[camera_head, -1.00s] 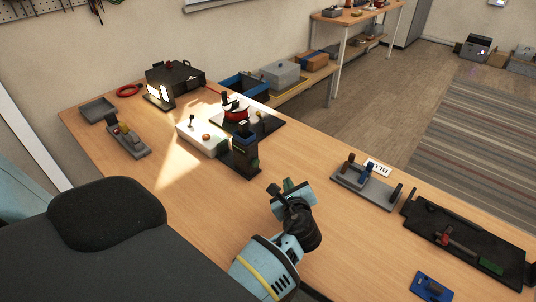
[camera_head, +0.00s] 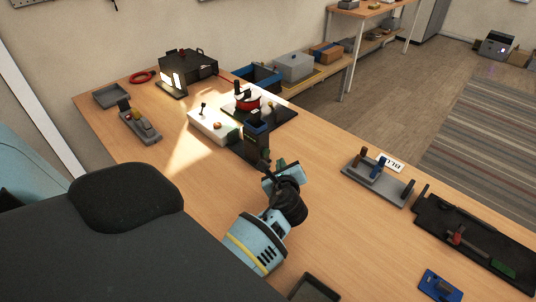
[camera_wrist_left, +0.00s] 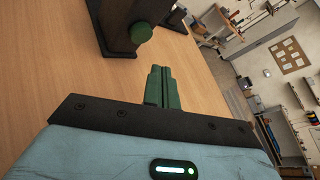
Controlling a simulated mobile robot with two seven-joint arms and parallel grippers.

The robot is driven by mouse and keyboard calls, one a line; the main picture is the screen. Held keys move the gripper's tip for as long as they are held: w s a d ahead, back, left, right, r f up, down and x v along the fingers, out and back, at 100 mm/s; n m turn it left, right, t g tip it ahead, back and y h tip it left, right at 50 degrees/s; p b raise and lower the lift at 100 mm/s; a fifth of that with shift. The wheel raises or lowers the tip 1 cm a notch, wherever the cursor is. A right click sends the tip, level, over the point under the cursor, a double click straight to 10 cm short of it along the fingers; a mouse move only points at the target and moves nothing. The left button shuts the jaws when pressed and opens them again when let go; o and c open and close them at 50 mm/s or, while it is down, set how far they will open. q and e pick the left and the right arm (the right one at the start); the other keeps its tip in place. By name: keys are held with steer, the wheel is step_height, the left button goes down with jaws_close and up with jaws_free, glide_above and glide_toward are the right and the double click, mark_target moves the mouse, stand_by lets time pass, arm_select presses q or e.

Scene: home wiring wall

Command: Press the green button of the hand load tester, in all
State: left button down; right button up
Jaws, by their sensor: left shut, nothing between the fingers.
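The hand load tester (camera_head: 256,146) is a dark upright block on the wooden table, just beyond my left gripper in the head view. In the left wrist view the dark tester (camera_wrist_left: 112,28) stands at the top, and its round green button (camera_wrist_left: 140,32) faces out from its side. My left gripper (camera_head: 276,165) is close to the tester. In the wrist view its green fingers (camera_wrist_left: 162,84) are together and empty, pointing up the picture, below and right of the button with a visible gap. The button is not clear in the head view. My right gripper is out of view.
A white box (camera_head: 213,126) with an orange knob and a black board with a red round part (camera_head: 247,102) sit behind the tester. A grey fixture (camera_head: 378,180) and a black tray (camera_head: 475,240) lie to the right. Bare table separates them from my gripper.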

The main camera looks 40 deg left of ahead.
mark_target(266, 153)
arm_select(q)
steer(key=shift+a+r, duration=0.1)
steer(key=shift+a, duration=0.45)
steer(key=shift+w+a+p, duration=0.1)
steer(key=shift+a+p, duration=0.25)
steer(key=shift+a, duration=0.35)
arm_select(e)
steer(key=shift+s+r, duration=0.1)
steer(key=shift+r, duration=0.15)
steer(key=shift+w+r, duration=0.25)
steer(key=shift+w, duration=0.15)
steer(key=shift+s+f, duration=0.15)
arm_select(q)
steer(key=shift+a, duration=0.2)
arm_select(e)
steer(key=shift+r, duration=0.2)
arm_select(q)
steer(key=shift+a, duration=0.25)
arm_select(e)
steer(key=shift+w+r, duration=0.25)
